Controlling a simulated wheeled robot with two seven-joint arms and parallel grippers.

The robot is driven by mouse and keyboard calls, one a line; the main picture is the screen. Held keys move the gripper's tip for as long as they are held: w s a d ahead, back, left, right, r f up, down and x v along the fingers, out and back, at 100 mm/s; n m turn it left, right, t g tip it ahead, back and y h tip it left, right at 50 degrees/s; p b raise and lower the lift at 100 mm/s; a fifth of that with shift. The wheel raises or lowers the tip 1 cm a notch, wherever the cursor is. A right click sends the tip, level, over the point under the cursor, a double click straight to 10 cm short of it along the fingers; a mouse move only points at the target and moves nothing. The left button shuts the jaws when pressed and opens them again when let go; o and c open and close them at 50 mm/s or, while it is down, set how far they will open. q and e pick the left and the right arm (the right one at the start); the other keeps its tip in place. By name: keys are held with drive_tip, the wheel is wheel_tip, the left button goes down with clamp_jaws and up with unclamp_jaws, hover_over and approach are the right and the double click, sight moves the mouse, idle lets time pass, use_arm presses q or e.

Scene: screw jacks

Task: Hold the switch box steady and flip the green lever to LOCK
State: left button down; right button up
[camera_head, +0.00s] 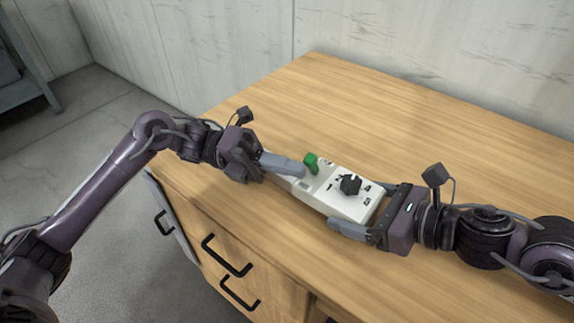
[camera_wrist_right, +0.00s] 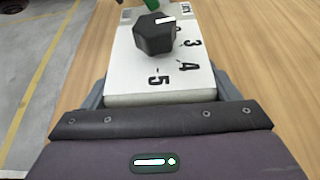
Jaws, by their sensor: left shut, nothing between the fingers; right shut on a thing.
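The white switch box (camera_head: 349,205) lies on the wooden cabinet top, with a black knob (camera_head: 349,184) and printed marks on its upper face. The box also shows in the right wrist view (camera_wrist_right: 125,75). Its green lever (camera_head: 311,163) stands up near the box's left end; only its lower tip (camera_wrist_right: 150,4) shows at the top of the right wrist view. My left gripper (camera_head: 300,169) is shut and empty, its fingertips close beside the lever; whether they touch it I cannot tell. My right gripper (camera_head: 362,210) is shut on the box's right end, one finger along each side.
The wooden cabinet top (camera_head: 420,130) is clear behind the box. A pale wall (camera_head: 400,45) stands behind. A grey shelf stands at the far left.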

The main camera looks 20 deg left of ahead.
use_arm(q)
drive_tip(key=shift+w+r+n, duration=0.15)
drive_tip(key=shift+r+n, duration=0.05)
drive_tip(key=shift+n, duration=0.1)
drive_tip(key=n, duration=0.1)
drive_tip(key=w+r+n+y, duration=0.1)
drive_tip(key=n, duration=0.1)
drive_tip(key=shift+w+d, duration=0.1)
drive_tip(key=shift+d, duration=0.2)
drive_tip(key=n, duration=0.1)
drive_tip(key=w+n, duration=0.1)
drive_tip(key=n, duration=0.1)
drive_tip(key=shift+w+d+r+y, duration=0.2)
drive_tip(key=shift+d+r+y, duration=0.1)
drive_tip(key=shift+y, duration=0.1)
drive_tip(key=w+a+r, duration=0.1)
drive_tip(key=a, duration=0.9)
drive_tip(key=shift+w+t, duration=0.3)
drive_tip(key=shift+w, duration=0.1)
drive_tip(key=shift+d, duration=0.1)
use_arm(e)
drive_tip(key=o, duration=1.6)
